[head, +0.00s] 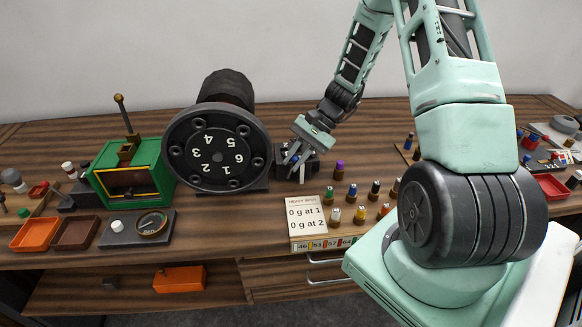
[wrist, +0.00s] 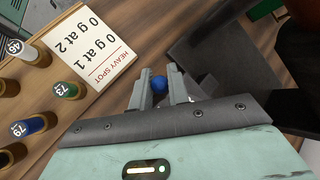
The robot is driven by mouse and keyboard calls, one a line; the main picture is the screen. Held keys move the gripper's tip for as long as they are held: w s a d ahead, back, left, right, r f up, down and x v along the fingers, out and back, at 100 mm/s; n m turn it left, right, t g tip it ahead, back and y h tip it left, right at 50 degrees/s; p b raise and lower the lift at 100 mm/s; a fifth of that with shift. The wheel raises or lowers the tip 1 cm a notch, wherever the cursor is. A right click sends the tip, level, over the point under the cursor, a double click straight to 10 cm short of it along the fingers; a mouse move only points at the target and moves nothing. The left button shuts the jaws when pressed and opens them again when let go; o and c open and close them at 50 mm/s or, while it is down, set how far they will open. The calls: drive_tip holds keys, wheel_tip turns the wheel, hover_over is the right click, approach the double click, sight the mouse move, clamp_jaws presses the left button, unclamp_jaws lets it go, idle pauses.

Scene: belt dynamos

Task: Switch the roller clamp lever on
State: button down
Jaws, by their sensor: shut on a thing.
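The roller clamp lever shows as a small blue knob (wrist: 159,83) between my fingertips in the wrist view. The rest of the lever is hidden by the fingers and the dark block beside it. My gripper (wrist: 160,88) is shut on this knob. In the head view my gripper (head: 293,157) reaches down to a small dark block (head: 311,166) just right of the large numbered drum (head: 216,152). The lever's exact angle cannot be told.
A "heavy spot" card (head: 307,218) lies just in front of my gripper, with several numbered, coloured-top pegs to its right. A green box (head: 130,172) with an upright lever stands left of the drum. Orange and brown trays sit at the front left.

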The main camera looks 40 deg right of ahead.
drive_tip(key=shift+s+d+y, duration=0.1)
drive_tip(key=shift+d+y, duration=0.05)
drive_tip(key=shift+y, duration=0.15)
drive_tip(key=c, duration=1.4)
unclamp_jaws()
drive_tip(key=shift+d, duration=0.1)
drive_tip(key=b+v, duration=0.3)
drive_tip(key=v, duration=1.4)
drive_tip(key=shift+s+r, duration=0.1)
drive_tip(key=shift+s, duration=0.05)
drive_tip(key=shift+c, duration=0.3)
